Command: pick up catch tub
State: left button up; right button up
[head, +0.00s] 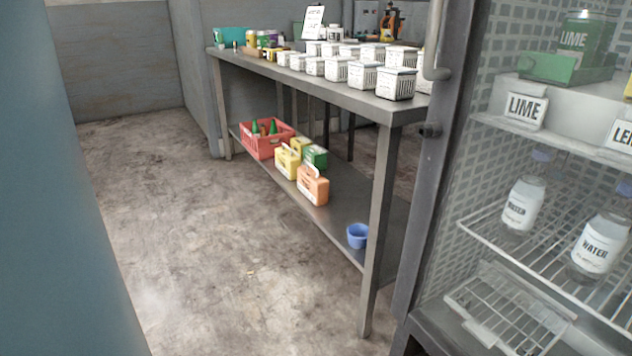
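A small blue tub (357,236) stands on the lower shelf of a metal table, near the shelf's front right end. It looks like the catch tub, but no label shows on it. It appears upright, and nothing touches it. Neither of my grippers is in view.
The metal table (300,75) holds several white baskets (397,84) on top. Its lower shelf (318,214) also bears a red crate (262,142) and several cartons (313,185). A glass-door cooler (520,180) stands at right, a blue-grey surface (60,200) at left. The concrete floor (225,260) between is clear.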

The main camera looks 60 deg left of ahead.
aim_at(357, 234)
jog(key=u, duration=1.55)
jog(key=i+j+z, duration=0.1)
jog(key=z, duration=0.25)
jog(key=i+j+z, duration=0.15)
jog(key=z, duration=0.2)
jog(key=i+j+z, duration=0.1)
jog(key=z, duration=0.25)
jog(key=i+j+z, duration=0.1)
jog(key=j, duration=0.35)
jog(key=i+j+z, duration=0.15)
jog(key=j, duration=0.35)
jog(key=i+j+z, duration=0.1)
jog(key=j, duration=0.4)
jog(key=i+j+z, duration=0.15)
jog(key=j, duration=0.35)
jog(key=i+j+z, duration=0.1)
jog(key=j, duration=0.4)
jog(key=i+j, duration=0.1)
jog(key=j, duration=1)
jog(key=i+j, duration=0.15)
jog(key=j, duration=0.35)
